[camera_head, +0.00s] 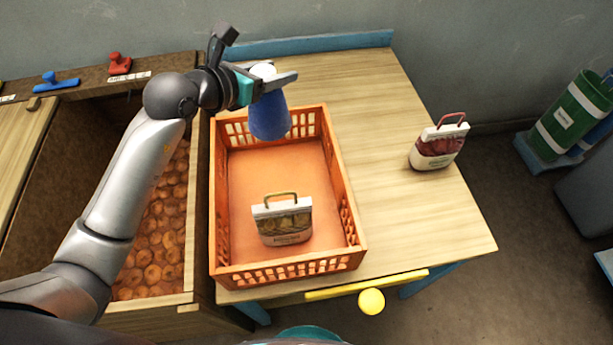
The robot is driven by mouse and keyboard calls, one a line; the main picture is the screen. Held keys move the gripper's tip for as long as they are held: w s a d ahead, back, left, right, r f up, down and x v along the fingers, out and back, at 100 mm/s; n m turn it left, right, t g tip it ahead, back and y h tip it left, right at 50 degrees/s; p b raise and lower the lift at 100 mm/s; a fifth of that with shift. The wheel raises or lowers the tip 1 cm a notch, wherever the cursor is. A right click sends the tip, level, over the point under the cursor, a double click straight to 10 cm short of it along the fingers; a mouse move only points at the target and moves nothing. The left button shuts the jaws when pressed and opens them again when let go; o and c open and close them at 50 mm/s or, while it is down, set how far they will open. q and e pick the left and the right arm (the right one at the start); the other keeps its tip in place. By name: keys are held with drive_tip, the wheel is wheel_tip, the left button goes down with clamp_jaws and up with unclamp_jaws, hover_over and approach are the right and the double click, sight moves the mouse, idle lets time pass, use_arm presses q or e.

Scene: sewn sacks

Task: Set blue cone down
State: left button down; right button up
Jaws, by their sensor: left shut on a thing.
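The blue cone (269,119) has a white top and hangs over the far left part of the orange crate (356,222). My left gripper (272,81) is shut on the cone near its white top. The cone's lower end overlaps the crate's far wall in the picture; I cannot tell how high it is above the crate floor. My right gripper does not show.
A small sack with a yellowish handle (283,221) stands in the crate's near part. Another sack with a red handle (438,146) stands on the wooden table (400,215) at the right. A bin of round brown produce (155,245) lies left. The table between crate and right sack is clear.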

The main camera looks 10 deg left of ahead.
use_arm(q)
drive_tip(key=shift+w+d+f, duration=0.1)
drive_tip(key=shift+w+f, duration=0.15)
drive_tip(key=shift+f, duration=0.6)
drive_tip(key=f, duration=0.2)
drive_tip(key=b, duration=0.1)
drive_tip(key=shift+s+f, duration=0.25)
drive_tip(key=shift+f, duration=0.15)
wheel_tip(320, 180, down, 17)
drive_tip(key=b, duration=0.4)
drive_tip(key=shift+f+b, duration=0.15)
drive_tip(key=shift+b, duration=0.25)
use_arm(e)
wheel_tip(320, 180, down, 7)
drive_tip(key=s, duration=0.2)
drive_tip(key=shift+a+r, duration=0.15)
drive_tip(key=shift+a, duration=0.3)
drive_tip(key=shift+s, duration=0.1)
use_arm(q)
drive_tip(key=shift+f, duration=0.1)
drive_tip(key=shift+c, duration=1.1)
unclamp_jaws()
drive_tip(key=shift+f, duration=0.1)
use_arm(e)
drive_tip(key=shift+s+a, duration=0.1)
